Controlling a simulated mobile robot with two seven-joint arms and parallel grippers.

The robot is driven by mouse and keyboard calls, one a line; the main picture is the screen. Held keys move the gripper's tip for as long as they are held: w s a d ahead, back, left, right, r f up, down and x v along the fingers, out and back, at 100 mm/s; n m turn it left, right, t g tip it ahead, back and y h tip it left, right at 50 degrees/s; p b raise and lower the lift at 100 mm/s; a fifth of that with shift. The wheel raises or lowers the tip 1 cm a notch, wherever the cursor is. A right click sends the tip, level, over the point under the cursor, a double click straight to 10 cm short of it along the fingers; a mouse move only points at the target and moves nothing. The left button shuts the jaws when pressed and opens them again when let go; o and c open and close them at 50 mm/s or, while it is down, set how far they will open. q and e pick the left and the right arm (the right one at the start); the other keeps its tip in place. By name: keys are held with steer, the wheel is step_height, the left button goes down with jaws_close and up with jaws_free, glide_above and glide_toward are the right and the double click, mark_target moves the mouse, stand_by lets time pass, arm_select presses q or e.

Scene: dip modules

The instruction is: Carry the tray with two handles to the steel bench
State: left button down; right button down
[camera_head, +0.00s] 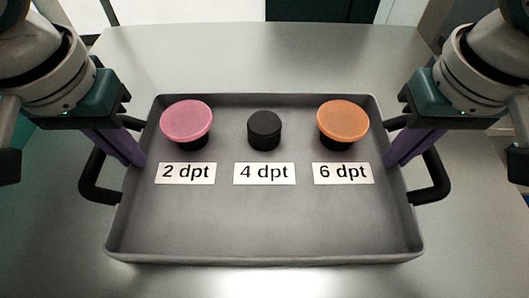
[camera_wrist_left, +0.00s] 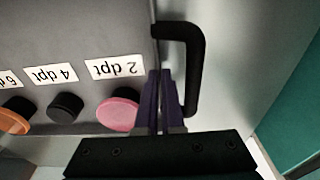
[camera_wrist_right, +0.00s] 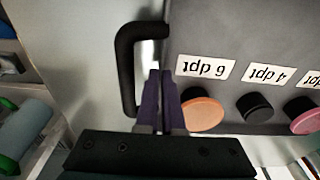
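The grey tray (camera_head: 264,228) with two black handles sits level over a steel surface; I cannot tell whether it touches it. The left handle (camera_head: 92,176) and right handle (camera_head: 440,186) stick out from its sides. My left gripper (camera_head: 138,158) is at the left wall, beside the handle bar. Its fingers (camera_wrist_left: 160,82) are close together with the rim lined up between them. My right gripper (camera_head: 393,158) is at the right wall in the same way, its fingers (camera_wrist_right: 160,82) nearly together at the rim. The fingertips are partly hidden by the walls.
In the tray stand a pink-topped module (camera_head: 186,120), a black one (camera_head: 264,130) and an orange-topped one (camera_head: 343,120), behind labels 2 dpt, 4 dpt and 6 dpt. The steel surface (camera_head: 260,60) is bare around the tray.

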arm_select(q)
steer(key=shift+r, duration=0.15)
arm_select(e)
steer(key=shift+r, duration=0.1)
